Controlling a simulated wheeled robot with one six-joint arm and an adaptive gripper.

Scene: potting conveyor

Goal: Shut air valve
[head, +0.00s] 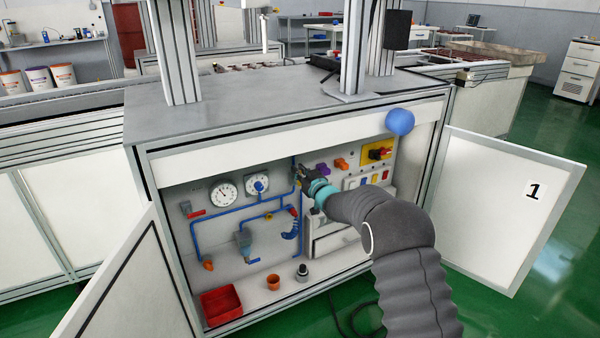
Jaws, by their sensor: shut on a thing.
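My gripper (303,179) reaches into the open cabinet from the right, at the upper end of an upright blue air pipe (299,225). Its fingers are shut on a small part there, which I take to be the air valve's handle. The fingers hide most of that part, so its angle cannot be told. Other fittings with red handles show on the panel at the left (194,212) and just below my gripper (292,210).
The cabinet's left door (135,280) and right door (512,205), marked 1, stand open. A red bin (221,305), an orange cup (273,282) and a dark round fitting (302,272) are on the cabinet floor. Switches (378,152) are right of my gripper. A blue ball (400,122) shows at the upper right.

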